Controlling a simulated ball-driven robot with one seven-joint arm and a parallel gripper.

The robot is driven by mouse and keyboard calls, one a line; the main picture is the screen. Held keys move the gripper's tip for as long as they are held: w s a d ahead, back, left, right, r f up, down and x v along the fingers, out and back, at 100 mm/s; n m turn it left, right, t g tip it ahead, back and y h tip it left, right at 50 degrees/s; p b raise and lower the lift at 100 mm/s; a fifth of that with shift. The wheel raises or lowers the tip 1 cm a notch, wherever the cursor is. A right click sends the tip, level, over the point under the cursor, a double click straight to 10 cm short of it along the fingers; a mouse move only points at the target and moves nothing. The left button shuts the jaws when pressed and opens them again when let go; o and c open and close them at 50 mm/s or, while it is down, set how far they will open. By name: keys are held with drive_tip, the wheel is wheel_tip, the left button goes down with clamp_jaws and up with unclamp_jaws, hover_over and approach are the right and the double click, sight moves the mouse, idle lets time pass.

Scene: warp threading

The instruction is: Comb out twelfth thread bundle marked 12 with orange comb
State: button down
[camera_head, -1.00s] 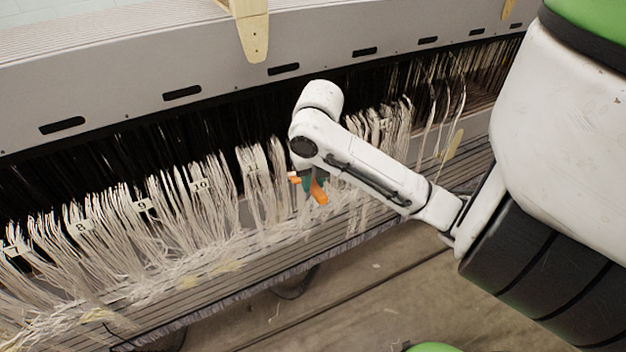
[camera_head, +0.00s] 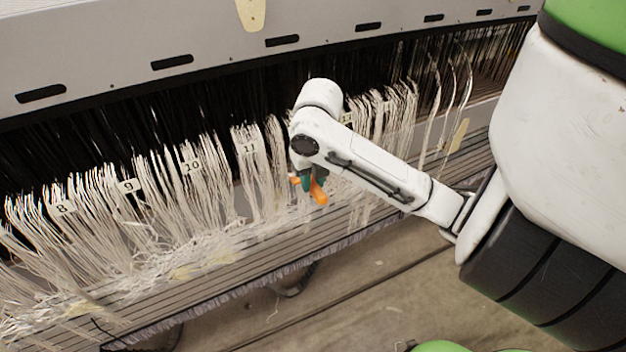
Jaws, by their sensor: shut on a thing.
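My gripper (camera_head: 308,182) is at the lower end of my white arm, in the middle of the head view. It is shut on the orange comb (camera_head: 319,192), which sticks out below it, tilted. The comb is in front of the pale threads, just right of the bundle marked 11 (camera_head: 250,150). My arm covers the threads behind it. I cannot see a label 12. I cannot tell whether the comb's teeth touch any threads.
Bundles marked 10 (camera_head: 191,167), 9 (camera_head: 127,186) and 8 (camera_head: 62,208) hang to the left. More pale threads (camera_head: 385,112) hang right of my arm. A grey slotted beam (camera_head: 225,55) runs above. A ribbed ledge (camera_head: 240,262) runs below, with wooden floor (camera_head: 350,290) in front.

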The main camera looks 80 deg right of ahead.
drive_tip(key=shift+w+d+f+b, duration=0.1)
drive_tip(key=shift+f+b, duration=1.3)
drive_tip(key=shift+d+f+b, duration=0.1)
drive_tip(key=shift+f+b, duration=1.25)
drive_tip(key=shift+f, duration=0.05)
wheel_tip(320, 180, down, 7)
drive_tip(key=b, duration=0.8)
drive_tip(key=shift+f, duration=0.15)
wheel_tip(320, 180, down, 3)
drive_tip(key=b, duration=0.3)
drive_tip(key=shift+w+d+f, duration=0.1)
